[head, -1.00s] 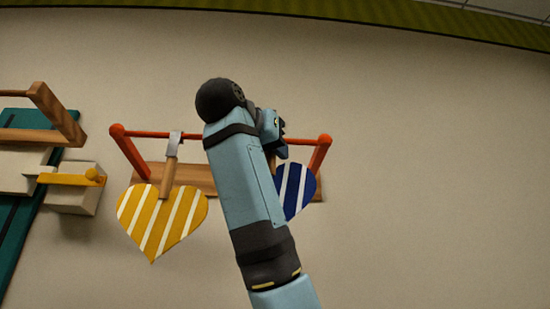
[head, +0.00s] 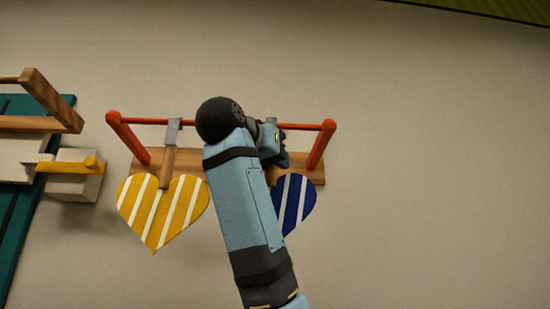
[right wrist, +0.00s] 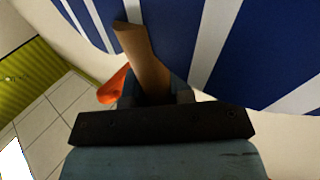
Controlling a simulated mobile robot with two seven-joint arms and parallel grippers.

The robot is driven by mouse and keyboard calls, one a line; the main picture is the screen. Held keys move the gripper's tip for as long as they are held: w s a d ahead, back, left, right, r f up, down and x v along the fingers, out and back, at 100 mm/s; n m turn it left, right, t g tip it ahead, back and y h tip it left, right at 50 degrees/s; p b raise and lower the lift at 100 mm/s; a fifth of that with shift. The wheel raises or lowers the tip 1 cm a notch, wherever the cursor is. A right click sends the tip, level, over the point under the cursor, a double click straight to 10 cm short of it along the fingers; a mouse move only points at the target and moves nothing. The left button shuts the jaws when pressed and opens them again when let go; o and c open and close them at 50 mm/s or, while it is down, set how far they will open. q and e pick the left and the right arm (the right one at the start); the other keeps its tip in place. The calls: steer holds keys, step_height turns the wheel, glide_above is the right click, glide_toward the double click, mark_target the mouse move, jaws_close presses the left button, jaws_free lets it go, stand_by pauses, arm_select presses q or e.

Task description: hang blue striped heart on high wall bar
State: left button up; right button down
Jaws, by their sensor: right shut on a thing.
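The blue heart with white stripes (head: 294,204) hangs below my right gripper in the head view, its left part hidden behind my arm. My right gripper (head: 279,160) is shut on its wooden handle, which shows in the right wrist view (right wrist: 148,62) with the striped heart (right wrist: 265,50) close behind. The red-orange wall bar (head: 300,126) runs across just above the gripper. A small grey hook end (head: 271,121) shows at the bar's height; I cannot tell whether it sits over the bar. My left gripper is not in view.
A yellow striped heart (head: 162,212) hangs from the same bar on the left by its grey hook. A wooden bracket (head: 52,100), a teal panel (head: 22,225) and a yellow peg (head: 68,165) are further left. The wall on the right is bare.

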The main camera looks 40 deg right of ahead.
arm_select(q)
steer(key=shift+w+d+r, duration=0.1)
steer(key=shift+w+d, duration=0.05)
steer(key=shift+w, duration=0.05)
arm_select(e)
steer(key=shift+f, duration=0.25)
steer(key=c, duration=0.9)
jaws_free()
steer(key=shift+a, duration=0.1)
steer(key=shift+s+a, duration=0.15)
steer(key=shift+a, duration=0.1)
arm_select(q)
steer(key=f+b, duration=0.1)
steer(key=b, duration=0.2)
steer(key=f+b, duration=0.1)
steer(key=b, duration=0.2)
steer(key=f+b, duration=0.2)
steer(key=b, duration=0.1)
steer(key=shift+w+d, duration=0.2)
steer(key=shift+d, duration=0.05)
arm_select(e)
steer(key=v, duration=1.3)
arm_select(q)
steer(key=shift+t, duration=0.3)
